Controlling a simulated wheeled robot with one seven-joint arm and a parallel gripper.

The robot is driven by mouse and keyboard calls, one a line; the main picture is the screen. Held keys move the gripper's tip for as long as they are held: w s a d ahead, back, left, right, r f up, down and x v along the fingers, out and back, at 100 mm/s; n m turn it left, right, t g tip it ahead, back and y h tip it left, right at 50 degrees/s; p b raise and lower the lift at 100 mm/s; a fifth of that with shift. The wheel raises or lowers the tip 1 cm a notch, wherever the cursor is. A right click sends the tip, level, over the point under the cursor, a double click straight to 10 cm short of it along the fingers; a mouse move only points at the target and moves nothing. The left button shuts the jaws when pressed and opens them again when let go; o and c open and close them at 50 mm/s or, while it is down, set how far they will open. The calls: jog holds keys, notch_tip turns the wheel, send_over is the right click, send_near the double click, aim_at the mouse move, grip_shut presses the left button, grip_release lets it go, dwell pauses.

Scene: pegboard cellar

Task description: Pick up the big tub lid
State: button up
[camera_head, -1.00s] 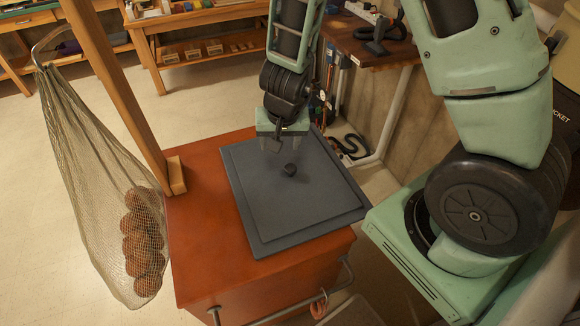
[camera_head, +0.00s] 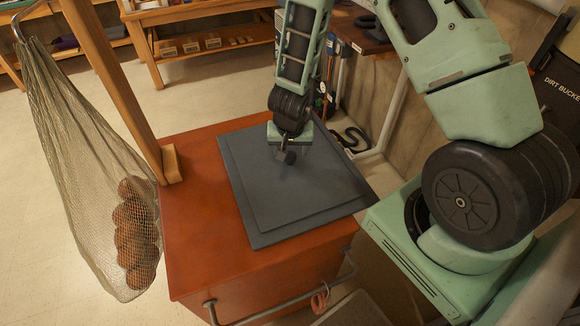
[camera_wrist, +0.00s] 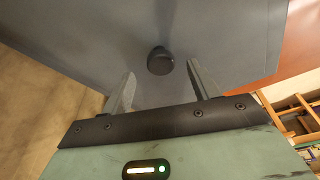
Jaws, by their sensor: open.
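The big tub lid (camera_head: 315,198) is a flat dark grey square on top of the orange-red cabinet, with a small black knob near its middle. In the head view my gripper (camera_head: 288,156) is over the lid and mostly hides the knob. In the wrist view the knob (camera_wrist: 160,61) stands on the grey lid surface (camera_wrist: 215,45), just beyond and between the fingertips. My gripper (camera_wrist: 157,82) is open and empty, one finger to each side of the knob's line. I cannot tell the exact height of the fingers above the lid.
The orange-red cabinet (camera_head: 195,235) has bare top to the left of the lid and a rail at its front. A net of brown balls (camera_head: 135,235) hangs from a wooden post (camera_head: 115,90) at the left. A wooden bench (camera_head: 205,45) stands behind.

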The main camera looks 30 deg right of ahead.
aim_at(290, 155)
jog(key=shift+x, duration=2.35)
jog(key=shift+w, duration=0.1)
jog(key=c, duration=1.2)
